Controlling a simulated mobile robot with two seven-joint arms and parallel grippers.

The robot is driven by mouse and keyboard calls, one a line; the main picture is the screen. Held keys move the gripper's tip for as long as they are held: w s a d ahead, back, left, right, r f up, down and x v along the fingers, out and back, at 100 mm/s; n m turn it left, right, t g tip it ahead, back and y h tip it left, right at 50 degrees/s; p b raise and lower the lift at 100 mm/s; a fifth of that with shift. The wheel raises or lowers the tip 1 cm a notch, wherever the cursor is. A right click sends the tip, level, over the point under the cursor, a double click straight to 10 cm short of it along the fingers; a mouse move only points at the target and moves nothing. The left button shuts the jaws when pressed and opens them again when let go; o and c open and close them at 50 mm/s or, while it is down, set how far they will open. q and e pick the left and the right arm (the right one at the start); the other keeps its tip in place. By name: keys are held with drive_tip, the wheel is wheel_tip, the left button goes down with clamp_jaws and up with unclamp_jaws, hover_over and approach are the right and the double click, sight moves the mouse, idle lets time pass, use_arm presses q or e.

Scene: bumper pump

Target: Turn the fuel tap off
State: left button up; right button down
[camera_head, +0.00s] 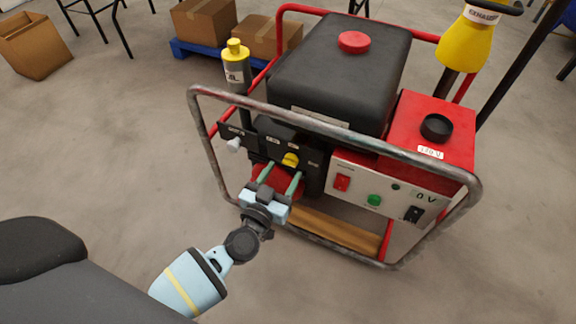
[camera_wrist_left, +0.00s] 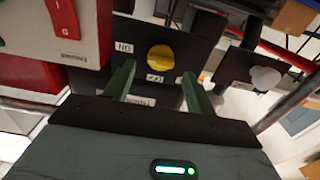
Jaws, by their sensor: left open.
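The yellow knob (camera_head: 290,160) sits on a dark panel (camera_head: 310,172) on the front left of the generator. The knob also shows in the left wrist view (camera_wrist_left: 161,58), beside an "ON" label and above a partly hidden label. My left gripper (camera_head: 281,174) is in front of the panel, with its two green fingers pointing at the knob. In the left wrist view the fingers (camera_wrist_left: 158,80) are apart with nothing between them, and the knob lies beyond their tips. I cannot tell how far off it is. My right gripper is not in view.
A grey tube frame (camera_head: 335,128) runs around the generator close to my left arm. A white knob (camera_head: 234,145) is left of the yellow one. Open floor lies in front.

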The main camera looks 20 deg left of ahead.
sight(288, 164)
use_arm(q)
drive_tip(key=shift+w+f, duration=0.1)
drive_tip(key=shift+w, duration=1.1)
drive_tip(key=shift+w+b, duration=0.35)
drive_tip(key=shift+w, duration=0.2)
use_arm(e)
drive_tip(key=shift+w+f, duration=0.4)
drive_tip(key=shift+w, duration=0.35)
use_arm(q)
drive_tip(key=c, duration=1)
drive_tip(key=shift+o, duration=0.2)
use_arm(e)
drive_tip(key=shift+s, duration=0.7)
